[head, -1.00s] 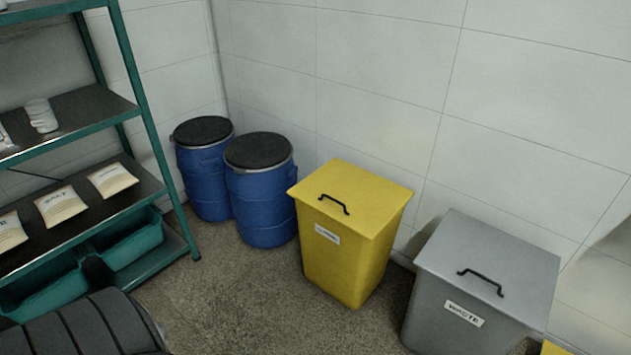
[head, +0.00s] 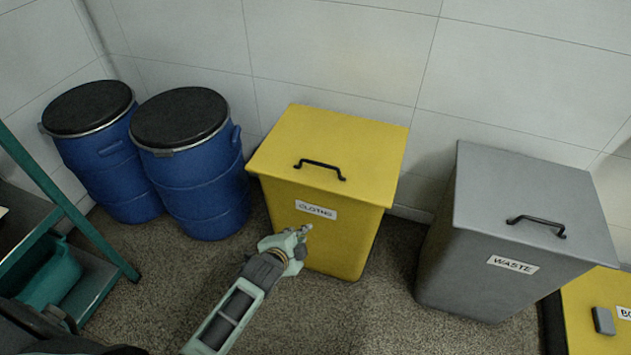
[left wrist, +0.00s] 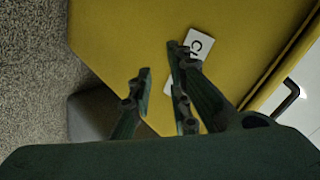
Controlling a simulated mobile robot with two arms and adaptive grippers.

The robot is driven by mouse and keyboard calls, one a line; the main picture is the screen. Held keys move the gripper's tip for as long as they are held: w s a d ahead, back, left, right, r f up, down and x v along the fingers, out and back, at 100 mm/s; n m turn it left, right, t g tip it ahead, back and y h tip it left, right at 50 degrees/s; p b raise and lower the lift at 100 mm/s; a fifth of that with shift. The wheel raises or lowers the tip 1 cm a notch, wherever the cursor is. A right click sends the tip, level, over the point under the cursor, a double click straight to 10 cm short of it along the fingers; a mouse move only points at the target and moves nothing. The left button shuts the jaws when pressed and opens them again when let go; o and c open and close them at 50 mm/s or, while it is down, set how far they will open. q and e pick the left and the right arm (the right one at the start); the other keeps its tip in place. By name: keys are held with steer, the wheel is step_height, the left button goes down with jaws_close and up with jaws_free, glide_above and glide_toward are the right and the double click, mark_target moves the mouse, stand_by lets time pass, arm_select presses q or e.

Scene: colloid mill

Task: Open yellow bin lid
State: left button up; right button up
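The yellow bin (head: 335,240) stands against the wall in the head view, with a label that seems to read "CLOTHNG". Its yellow lid (head: 360,135) is closed, with a black bar handle (head: 320,168) near its front edge. My left gripper (head: 304,231) is in front of the bin's front face, below the label and the handle. In the left wrist view its two dark fingers (left wrist: 161,60) are apart with nothing between them, facing the yellow front and partly covering the label (left wrist: 198,46). A dark handle (left wrist: 285,98) shows at the right edge. My right gripper is not in view.
Two blue drums (head: 190,165) with black tops stand left of the bin. A grey bin (head: 480,265) labelled "WASTE" stands to its right, and another yellow box (head: 590,335) lies beyond. A green shelf (head: 70,215) is at the left. Floor in front is free.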

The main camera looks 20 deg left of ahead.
mark_target(317, 164)
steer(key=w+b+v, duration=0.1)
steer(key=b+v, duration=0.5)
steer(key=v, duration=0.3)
arm_select(q)
steer(key=w+r+m+t, duration=0.1)
steer(key=w+r, duration=0.2)
steer(key=r, duration=0.2)
steer(key=w+r+m+t, duration=0.2)
steer(key=w+r, duration=0.1)
steer(key=r, duration=0.2)
steer(key=w+r+m+t, duration=0.1)
steer(key=w+r+m, duration=0.1)
steer(key=w+r, duration=0.2)
steer(key=shift+d+r+t+b, duration=0.15)
steer(key=shift+r+t, duration=0.05)
steer(key=shift+r, duration=0.2)
steer(key=shift+d+r+t+b, duration=0.1)
steer(key=shift+r+t+b, duration=0.1)
steer(key=shift+r, duration=0.2)
steer(key=w, duration=0.2)
steer(key=w+f+b, duration=0.1)
steer(key=w, duration=0.1)
steer(key=shift+d, duration=0.1)
steer(key=shift+w, duration=0.3)
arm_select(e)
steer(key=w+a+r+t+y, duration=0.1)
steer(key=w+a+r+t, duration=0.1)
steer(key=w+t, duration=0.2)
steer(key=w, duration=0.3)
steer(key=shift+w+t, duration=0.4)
